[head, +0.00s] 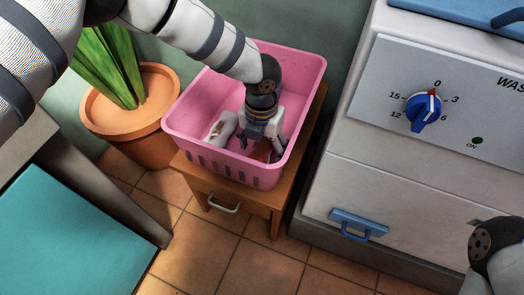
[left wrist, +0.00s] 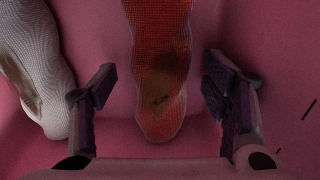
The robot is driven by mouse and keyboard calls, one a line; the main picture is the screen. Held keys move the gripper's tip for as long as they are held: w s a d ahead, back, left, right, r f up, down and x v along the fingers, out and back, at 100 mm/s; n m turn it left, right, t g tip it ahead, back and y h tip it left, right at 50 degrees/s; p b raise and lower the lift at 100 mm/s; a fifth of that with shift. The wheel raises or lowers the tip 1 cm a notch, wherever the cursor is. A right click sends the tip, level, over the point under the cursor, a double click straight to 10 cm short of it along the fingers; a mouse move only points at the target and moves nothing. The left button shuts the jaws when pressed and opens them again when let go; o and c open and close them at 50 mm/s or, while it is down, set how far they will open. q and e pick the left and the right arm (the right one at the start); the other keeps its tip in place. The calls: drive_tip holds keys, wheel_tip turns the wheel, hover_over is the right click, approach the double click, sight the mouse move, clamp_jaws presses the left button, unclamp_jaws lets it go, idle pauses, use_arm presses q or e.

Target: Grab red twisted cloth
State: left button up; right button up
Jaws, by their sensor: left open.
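The red twisted cloth (left wrist: 158,60) lies in the pink basket, with a dark stain near its rounded end. In the head view only a small part of the red cloth (head: 263,150) shows, mostly hidden by my left gripper. My left gripper (left wrist: 162,95) is open, with one finger on each side of the cloth's end and gaps between. In the head view my left gripper (head: 262,140) reaches down into the basket. My right gripper is not in view; only part of my right arm shows at the lower right.
The pink basket (head: 190,105) stands on a small wooden cabinet (head: 255,200). A white stained cloth (head: 221,130) lies left of the red one. A potted plant (head: 130,140) is at left, a washing machine (head: 400,165) at right, a teal surface (head: 70,225) at lower left.

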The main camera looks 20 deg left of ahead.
use_arm(q)
drive_tip(key=shift+r, duration=0.1)
drive_tip(key=c, duration=1.4)
